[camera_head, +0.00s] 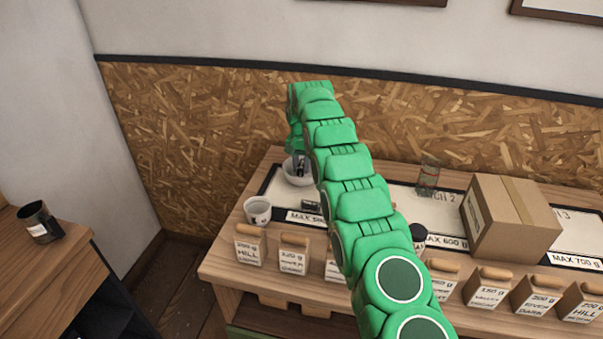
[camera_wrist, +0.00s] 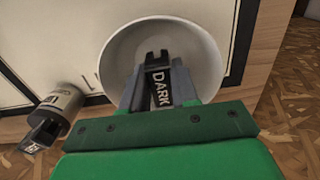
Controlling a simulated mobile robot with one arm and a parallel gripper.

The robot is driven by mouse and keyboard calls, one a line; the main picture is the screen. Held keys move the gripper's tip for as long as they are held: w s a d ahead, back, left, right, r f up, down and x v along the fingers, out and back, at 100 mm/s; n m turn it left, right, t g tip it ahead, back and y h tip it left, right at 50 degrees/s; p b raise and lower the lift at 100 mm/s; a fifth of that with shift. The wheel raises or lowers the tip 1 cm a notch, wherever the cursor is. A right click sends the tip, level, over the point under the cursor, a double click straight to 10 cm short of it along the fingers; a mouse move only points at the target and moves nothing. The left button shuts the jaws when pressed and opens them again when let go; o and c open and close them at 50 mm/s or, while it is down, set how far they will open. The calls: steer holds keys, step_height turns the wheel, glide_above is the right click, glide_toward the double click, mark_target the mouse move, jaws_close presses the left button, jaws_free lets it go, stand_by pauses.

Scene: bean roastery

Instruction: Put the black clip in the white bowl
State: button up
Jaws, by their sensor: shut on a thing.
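The white bowl (camera_wrist: 118,52) stands near the table's edge in the wrist view. It also shows in the head view (camera_head: 297,180), partly hidden by my arm. My gripper (camera_wrist: 158,82) is shut on a black clip (camera_wrist: 160,92), marked "DARK" in white letters. The held clip is over the bowl's opening, within its rim as seen from the wrist. I cannot tell whether it touches the bowl. In the head view my gripper (camera_head: 299,167) points down at the bowl, and the clip is too small to make out.
A grey cylindrical container (camera_wrist: 62,102) with a black part stands beside the bowl. A white cup (camera_head: 257,211) is at the table's front left, and a small dark item (camera_head: 308,205) lies nearby. A cardboard box (camera_head: 507,220), a glass (camera_head: 427,178) and several labelled bags (camera_head: 250,250) line the table.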

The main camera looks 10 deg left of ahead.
mark_target(302, 165)
steer(key=shift+f, duration=1.5)
steer(key=shift+f, duration=0.1)
steer(key=o, duration=0.7)
steer(key=shift+o, duration=0.2)
step_height(302, 165, up, 6)
steer(key=shift+f, duration=0.1)
steer(key=shift+r, duration=0.9)
